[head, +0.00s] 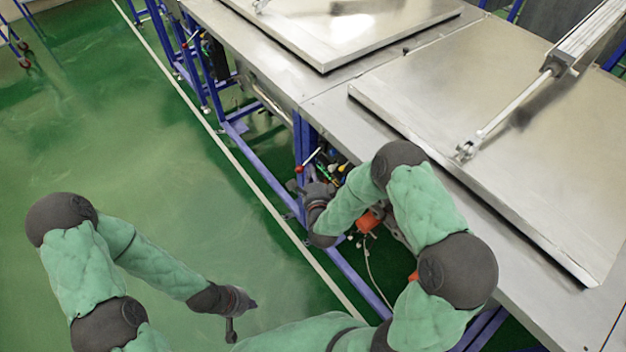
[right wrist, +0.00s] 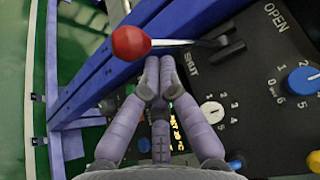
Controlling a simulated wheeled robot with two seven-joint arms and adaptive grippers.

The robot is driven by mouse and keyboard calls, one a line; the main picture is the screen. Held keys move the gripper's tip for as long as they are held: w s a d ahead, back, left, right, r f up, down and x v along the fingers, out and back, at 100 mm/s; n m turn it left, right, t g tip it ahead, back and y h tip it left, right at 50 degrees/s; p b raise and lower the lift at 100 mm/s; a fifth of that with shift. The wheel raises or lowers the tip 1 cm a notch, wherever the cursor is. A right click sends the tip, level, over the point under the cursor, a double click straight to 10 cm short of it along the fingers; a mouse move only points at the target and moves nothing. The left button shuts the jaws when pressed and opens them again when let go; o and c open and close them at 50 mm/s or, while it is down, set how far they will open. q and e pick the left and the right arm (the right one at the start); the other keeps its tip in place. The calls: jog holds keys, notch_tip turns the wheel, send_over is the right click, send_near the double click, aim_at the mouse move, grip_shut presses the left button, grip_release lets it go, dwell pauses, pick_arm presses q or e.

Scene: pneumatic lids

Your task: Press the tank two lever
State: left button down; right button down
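A lever with a red ball knob (right wrist: 130,42) and a metal rod crosses just beyond my right gripper's fingertips in the right wrist view. The rod runs right to a dark slot beside the word SHUT; OPEN is printed further right. The knob also shows in the head view (head: 299,169). No tank number is readable. My right gripper (right wrist: 160,64) has its fingers drawn together, with nothing visible between them; whether the tips touch the rod I cannot tell. My left gripper (head: 233,312) hangs over the green floor, away from the bench; its fingers are too small to read.
The black control panel (right wrist: 245,85) carries a blue knob (right wrist: 303,80) and a white dial (right wrist: 213,112). A blue frame (right wrist: 100,72) runs beside the lever. Above stands a steel bench with large flat lids (head: 520,120).

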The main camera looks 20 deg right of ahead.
jog(key=shift+w+r, duration=0.1)
dwell(0.4)
jog(key=shift+a+r+p, duration=0.15)
jog(key=shift+p, duration=0.25)
